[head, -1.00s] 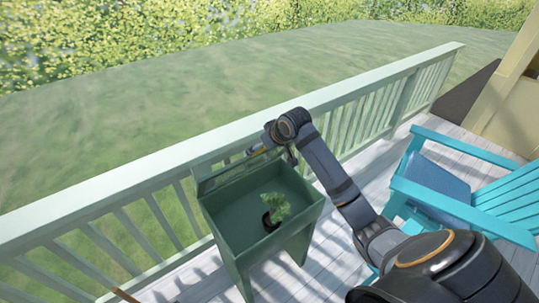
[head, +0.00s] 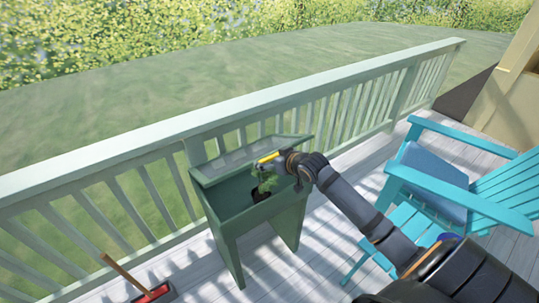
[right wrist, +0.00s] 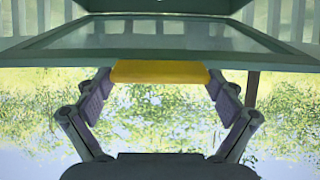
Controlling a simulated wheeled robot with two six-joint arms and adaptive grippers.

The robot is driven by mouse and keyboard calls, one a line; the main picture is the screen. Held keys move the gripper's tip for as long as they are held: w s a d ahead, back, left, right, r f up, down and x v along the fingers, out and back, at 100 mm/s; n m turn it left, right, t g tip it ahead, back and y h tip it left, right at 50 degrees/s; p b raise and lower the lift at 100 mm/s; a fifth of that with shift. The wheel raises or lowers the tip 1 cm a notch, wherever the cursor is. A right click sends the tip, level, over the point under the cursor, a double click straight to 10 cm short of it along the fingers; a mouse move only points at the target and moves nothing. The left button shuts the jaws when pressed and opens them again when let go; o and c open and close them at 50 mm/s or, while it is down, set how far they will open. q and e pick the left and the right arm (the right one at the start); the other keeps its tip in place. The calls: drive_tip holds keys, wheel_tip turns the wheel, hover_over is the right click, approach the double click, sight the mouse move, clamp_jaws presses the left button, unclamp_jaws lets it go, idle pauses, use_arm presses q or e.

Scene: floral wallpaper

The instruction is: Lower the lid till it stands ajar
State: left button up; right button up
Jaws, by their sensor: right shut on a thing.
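A dark green box on legs (head: 228,222) stands by the railing, with its lid (head: 215,175) tilted partway over it. The lid is a green frame around a pane and is hinged on the railing side. A gap shows between its raised front edge and the box, and a small potted plant (head: 262,190) shows inside. My right gripper (head: 272,160) is shut on the yellow handle (head: 266,157) at the lid's front edge. In the right wrist view the yellow handle (right wrist: 160,72) lies between the fingers, with the lid frame (right wrist: 45,55) beyond. My left gripper is not in view.
A pale green railing (head: 110,180) runs close behind the box. A turquoise chair (head: 450,200) with a blue cushion stands at the right, near my right arm. A red-headed broom (head: 150,293) lies at the lower left. Deck boards are clear in front.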

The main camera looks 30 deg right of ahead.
drive_tip(key=shift+s+f, duration=0.1)
drive_tip(key=shift+f, duration=0.1)
drive_tip(key=o, duration=1.3)
drive_tip(key=shift+o, duration=0.2)
drive_tip(key=shift+r, duration=0.1)
wheel_tip(320, 180, up, 10)
